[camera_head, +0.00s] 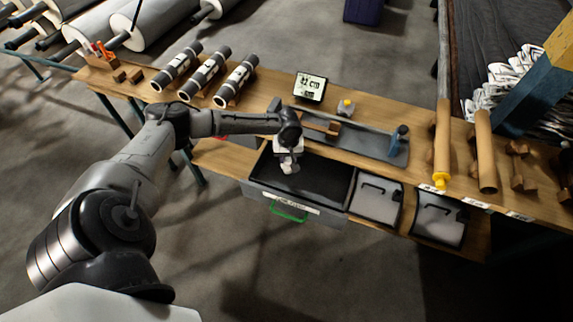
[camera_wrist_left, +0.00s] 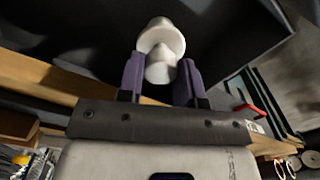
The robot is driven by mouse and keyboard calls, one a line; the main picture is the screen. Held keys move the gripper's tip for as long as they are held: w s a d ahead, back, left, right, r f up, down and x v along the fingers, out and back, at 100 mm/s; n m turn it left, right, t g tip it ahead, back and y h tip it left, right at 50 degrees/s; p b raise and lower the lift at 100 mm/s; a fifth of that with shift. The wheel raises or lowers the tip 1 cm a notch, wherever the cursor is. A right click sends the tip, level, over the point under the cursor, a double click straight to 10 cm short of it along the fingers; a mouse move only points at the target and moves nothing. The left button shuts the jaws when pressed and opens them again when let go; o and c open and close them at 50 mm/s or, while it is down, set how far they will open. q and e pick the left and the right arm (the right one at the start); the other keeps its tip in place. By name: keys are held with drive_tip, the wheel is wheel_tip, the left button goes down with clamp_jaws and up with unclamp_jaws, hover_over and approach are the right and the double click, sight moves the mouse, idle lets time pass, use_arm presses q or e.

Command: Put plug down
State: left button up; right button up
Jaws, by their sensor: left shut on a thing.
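My left gripper (camera_head: 288,160) points down over the open black drawer (camera_head: 325,185). In the left wrist view its two purple fingers (camera_wrist_left: 160,82) are shut on a white plug (camera_wrist_left: 161,38). The plug has a wide rounded flange and a narrower end between the fingers. It is held above the dark drawer interior; the exact gap to the drawer floor is hard to tell. My right gripper is not in view.
The drawer front has a green handle (camera_head: 288,212). Dark rolls (camera_head: 205,75), a small display (camera_head: 310,87), a grey tray (camera_head: 370,145) and brown tubes (camera_head: 484,150) occupy the wooden bench.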

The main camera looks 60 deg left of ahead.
sight(286, 163)
use_arm(q)
drive_tip(key=shift+s+a+f, duration=0.15)
drive_tip(key=shift+a+f, duration=0.25)
drive_tip(key=shift+a, duration=0.1)
drive_tip(key=shift+f+b, duration=0.8)
drive_tip(key=shift+f, duration=1.15)
drive_tip(key=shift+c, duration=0.2)
drive_tip(key=o, duration=0.4)
drive_tip(key=shift+c, duration=0.2)
drive_tip(key=o, duration=0.4)
drive_tip(key=shift+d, duration=0.1)
drive_tip(key=shift+o, duration=0.2)
drive_tip(key=shift+r, duration=0.1)
wheel_tip(286, 163, up, 10)
drive_tip(key=p, duration=0.3)
drive_tip(key=shift+r, duration=0.1)
drive_tip(key=shift+r+p, duration=0.3)
drive_tip(key=shift+r, duration=0.55)
